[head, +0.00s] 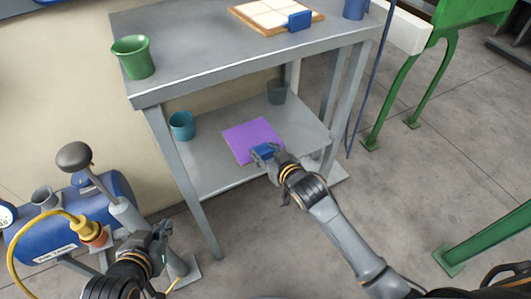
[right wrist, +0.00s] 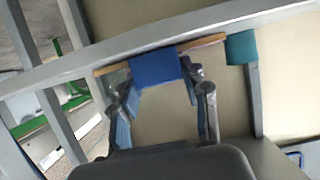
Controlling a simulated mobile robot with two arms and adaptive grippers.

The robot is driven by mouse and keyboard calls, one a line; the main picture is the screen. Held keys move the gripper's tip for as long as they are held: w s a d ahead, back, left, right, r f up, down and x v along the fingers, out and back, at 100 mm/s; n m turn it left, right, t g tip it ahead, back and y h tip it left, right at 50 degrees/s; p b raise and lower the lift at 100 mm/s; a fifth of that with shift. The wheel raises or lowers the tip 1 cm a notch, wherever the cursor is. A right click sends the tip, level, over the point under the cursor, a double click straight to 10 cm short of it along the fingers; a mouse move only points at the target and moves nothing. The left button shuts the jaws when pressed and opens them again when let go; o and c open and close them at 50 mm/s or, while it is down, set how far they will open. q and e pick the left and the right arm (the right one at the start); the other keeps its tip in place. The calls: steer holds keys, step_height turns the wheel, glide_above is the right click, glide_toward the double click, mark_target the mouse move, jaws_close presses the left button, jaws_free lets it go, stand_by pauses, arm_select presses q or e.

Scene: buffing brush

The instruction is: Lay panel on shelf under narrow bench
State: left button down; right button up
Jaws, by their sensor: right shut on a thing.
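The panel (head: 252,138) shows a purple face in the head view and lies over the lower shelf (head: 205,175) of the narrow grey bench, between two cups. In the right wrist view the panel shows as a thin wooden edge (right wrist: 205,43) with a blue block (right wrist: 154,68). My right gripper (head: 265,153) is shut on that blue block (head: 262,152) at the panel's near edge. I cannot tell whether the panel touches the shelf or hovers just above it. My left gripper (head: 163,234) is low at the left, away from the bench; its finger opening is unclear.
A teal cup (head: 182,126) and a grey cup (head: 277,92) stand on the shelf beside the panel.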

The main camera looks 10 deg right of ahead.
steer(key=o, duration=1.2)
steer(key=shift+f, duration=0.1)
steer(key=shift+c, duration=0.2)
steer(key=shift+s+r, duration=0.1)
steer(key=shift+r, duration=0.1)
arm_select(q)
steer(key=s+a+f+g+p, duration=0.1)
steer(key=s+g, duration=0.2)
steer(key=s, duration=0.2)
steer(key=s+a+f+g+y+p, duration=0.1)
steer(key=s+a+f+g+p, duration=0.1)
steer(key=s, duration=0.4)
steer(key=shift+a+f+g+y, duration=0.2)
steer(key=shift+a+g+y, duration=0.1)
steer(key=shift+g, duration=0.3)
arm_select(e)
steer(key=v, duration=1.1)
steer(key=shift+s+d+r, duration=0.15)
steer(key=shift+s+d, duration=0.05)
steer(key=shift+s, duration=0.15)
